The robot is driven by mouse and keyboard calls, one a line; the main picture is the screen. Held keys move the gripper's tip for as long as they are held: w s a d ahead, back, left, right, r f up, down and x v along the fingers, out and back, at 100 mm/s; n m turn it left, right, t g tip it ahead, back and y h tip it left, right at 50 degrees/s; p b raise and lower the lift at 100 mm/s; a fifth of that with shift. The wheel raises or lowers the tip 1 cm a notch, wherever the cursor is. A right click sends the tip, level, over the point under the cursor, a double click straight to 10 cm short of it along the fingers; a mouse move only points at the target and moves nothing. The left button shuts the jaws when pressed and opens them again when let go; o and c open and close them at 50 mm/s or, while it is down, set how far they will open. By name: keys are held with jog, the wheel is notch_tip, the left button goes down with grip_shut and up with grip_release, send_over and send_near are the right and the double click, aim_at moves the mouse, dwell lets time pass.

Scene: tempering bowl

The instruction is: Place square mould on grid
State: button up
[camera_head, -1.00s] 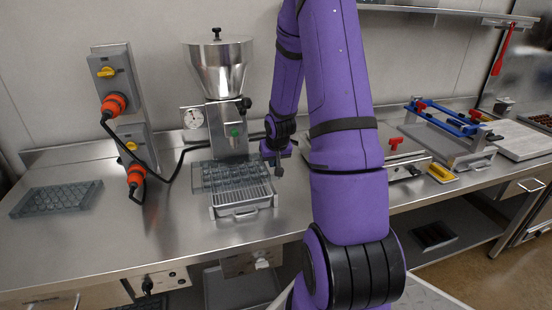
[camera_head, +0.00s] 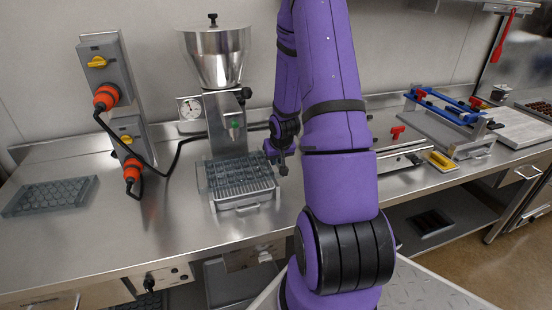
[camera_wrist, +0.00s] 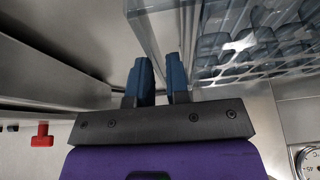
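The clear square mould (camera_head: 240,172) with rows of square cavities lies level over the wire grid (camera_head: 246,203) below the funnel machine; a small gap between them cannot be ruled out. My gripper (camera_head: 281,160) is at the mould's right edge. In the wrist view, the blue fingertips of my gripper (camera_wrist: 160,75) stand close together, with the wall of the mould (camera_wrist: 230,45) running down between them. The gripper appears shut on this edge. The mould hides most of the grid's wires, while the grid's front rim and handle show.
A second clear mould (camera_head: 50,195) lies on the steel counter at left. The funnel machine (camera_head: 217,65) stands behind the grid. Plug boxes with orange plugs (camera_head: 107,97) and a cable are left. A blue-railed frame (camera_head: 445,110) is right.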

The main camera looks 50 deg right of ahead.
jog(key=shift+o, duration=0.9)
jog(key=shift+r, duration=0.1)
jog(key=shift+r, duration=0.15)
jog(key=s+a+r+n, duration=0.1)
jog(key=a+r, duration=0.3)
jog(key=r, duration=0.3)
jog(key=s+a+r, duration=0.1)
jog(key=a+r, duration=0.2)
jog(key=r, duration=0.3)
jog(key=s+a+r+n, duration=0.1)
jog(key=s+a+r, duration=0.1)
jog(key=a+r, duration=0.35)
jog(key=s+a+r+n+t+y, duration=0.1)
jog(key=s+a+r+n, duration=0.3)
jog(key=s+a+r, duration=1)
jog(key=a+r+y, duration=0.1)
jog(key=a+r, duration=0.1)
jog(key=a, duration=0.2)
jog(key=shift+s+a, duration=0.25)
jog(key=shift+s, duration=0.1)
